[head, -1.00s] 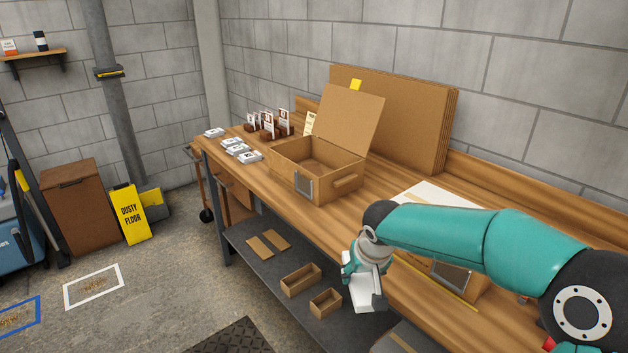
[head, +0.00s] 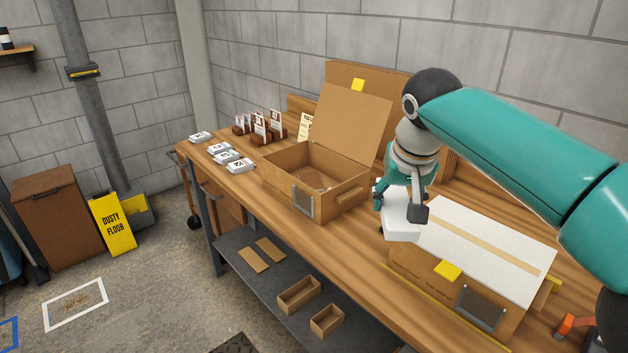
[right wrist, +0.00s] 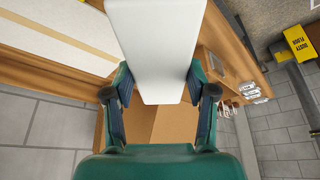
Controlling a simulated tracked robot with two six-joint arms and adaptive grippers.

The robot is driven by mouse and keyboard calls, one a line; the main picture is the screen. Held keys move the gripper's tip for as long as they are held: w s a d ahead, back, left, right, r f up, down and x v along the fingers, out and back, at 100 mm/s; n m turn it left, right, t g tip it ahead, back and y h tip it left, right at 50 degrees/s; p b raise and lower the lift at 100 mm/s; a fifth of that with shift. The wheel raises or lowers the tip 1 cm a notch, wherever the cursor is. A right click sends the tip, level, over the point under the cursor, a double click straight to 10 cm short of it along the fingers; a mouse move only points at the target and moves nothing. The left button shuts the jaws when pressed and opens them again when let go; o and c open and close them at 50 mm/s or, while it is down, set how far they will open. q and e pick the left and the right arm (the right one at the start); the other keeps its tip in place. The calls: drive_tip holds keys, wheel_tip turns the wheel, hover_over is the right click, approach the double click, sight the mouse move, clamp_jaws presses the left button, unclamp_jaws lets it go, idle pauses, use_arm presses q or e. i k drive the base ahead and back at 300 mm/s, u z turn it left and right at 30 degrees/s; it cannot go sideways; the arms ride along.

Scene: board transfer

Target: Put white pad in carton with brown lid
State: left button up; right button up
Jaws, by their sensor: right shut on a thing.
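The white pad (head: 402,226) is a flat white block held in my right gripper (head: 400,207), above the bench. It also shows in the right wrist view (right wrist: 156,45), between the two fingers (right wrist: 157,92). The carton with the brown lid (head: 283,184) stands open on the bench, left of the pad, its brown lid (head: 350,123) tilted up at the back. A small reddish-brown patch shows inside it; I cannot tell what it is. The pad is outside this carton and apart from it. My left gripper is not in view.
A closed carton with a white lid (head: 505,240) stands right of the pad, close to the gripper. White packs (head: 240,166) and card holders (head: 270,125) sit at the bench's far left end. Small open boxes (head: 298,294) lie on the lower shelf (head: 235,290).

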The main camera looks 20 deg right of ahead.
sight(313, 187)
drive_tip(key=u, duration=0.05)
drive_tip(key=i, duration=1.5)
